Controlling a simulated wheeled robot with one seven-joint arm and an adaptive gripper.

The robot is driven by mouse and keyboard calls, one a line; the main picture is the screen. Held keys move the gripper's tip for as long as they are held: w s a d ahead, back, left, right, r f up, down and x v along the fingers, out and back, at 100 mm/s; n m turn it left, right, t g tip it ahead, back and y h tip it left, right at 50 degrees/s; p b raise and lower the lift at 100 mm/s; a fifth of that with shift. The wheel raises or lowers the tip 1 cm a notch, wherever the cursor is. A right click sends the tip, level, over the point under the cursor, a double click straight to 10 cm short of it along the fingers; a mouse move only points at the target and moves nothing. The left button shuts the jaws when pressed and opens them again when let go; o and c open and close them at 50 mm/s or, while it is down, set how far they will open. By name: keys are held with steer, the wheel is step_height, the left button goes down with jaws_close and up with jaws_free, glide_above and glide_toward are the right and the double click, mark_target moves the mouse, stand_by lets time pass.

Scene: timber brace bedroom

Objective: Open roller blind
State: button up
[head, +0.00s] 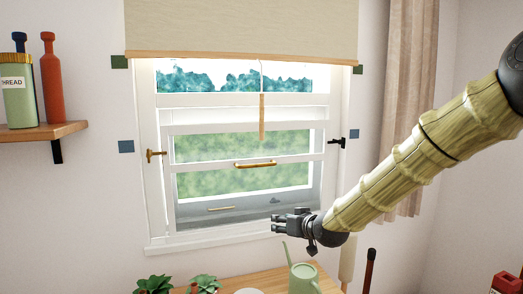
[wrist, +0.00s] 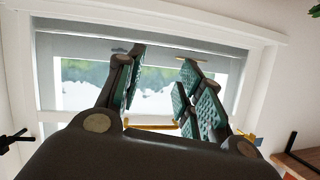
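The roller blind (head: 240,25) is a beige fabric sheet with a wooden bottom bar (head: 240,55). It hangs over the top of the window, its bar just above the upper panes. A thin cord with a slim wooden pull (head: 262,118) hangs from the bar's middle in front of the window. My gripper (head: 275,222) is in front of the lower window, well below the bar and pull, and touches neither. In the wrist view my gripper (wrist: 161,75) has its fingers apart with nothing between them. The blind is not visible in the wrist view.
The window has a brass sash handle (head: 255,164), a brass side latch (head: 155,155) and a black one (head: 337,143). Below stands a table with plants (head: 154,284) and a green watering can (head: 303,277). A shelf (head: 45,131) is left; a curtain (head: 408,100) is right.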

step_height(320, 180, up, 15)
steer(key=w+a+n+t+y, duration=0.1)
steer(key=w+t, duration=0.1)
steer(key=n+t+y, duration=0.1)
steer(key=t+y, duration=0.1)
glide_toward(263, 117)
steer(key=p+x, duration=0.4)
steer(key=x, duration=0.7)
steer(key=shift+f, duration=0.15)
jaws_close()
